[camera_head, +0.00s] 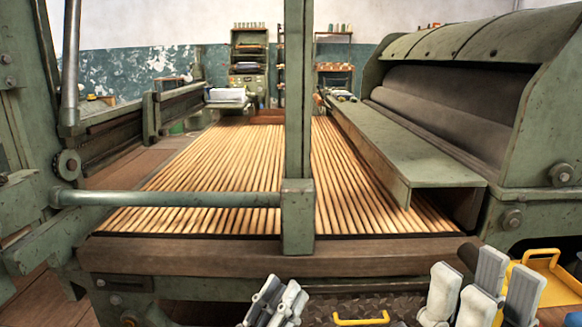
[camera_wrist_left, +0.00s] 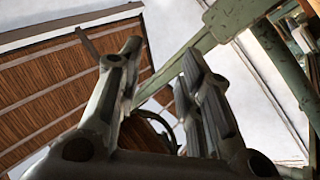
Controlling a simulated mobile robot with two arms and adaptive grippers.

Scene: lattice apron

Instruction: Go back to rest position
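My left gripper (camera_head: 275,298) is low in the head view, in front of the machine's wooden front beam. Its two grey fingers also show in the left wrist view (camera_wrist_left: 160,62), spread apart with nothing between them. My right gripper (camera_head: 482,288) is at the lower right of the head view. Its pale grey fingers stand upright and apart, with nothing seen between them. Both grippers are clear of the lattice apron (camera_head: 220,170), a bed of wooden slats running away from me.
A green post and crossbar (camera_head: 170,198) stand in front of the slats. A green roller housing (camera_head: 450,90) is on the right. A yellow tray (camera_head: 548,285) lies beside the right gripper. A yellow handle (camera_head: 361,320) sits on a dark tread plate between the grippers. Shelves stand at the back.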

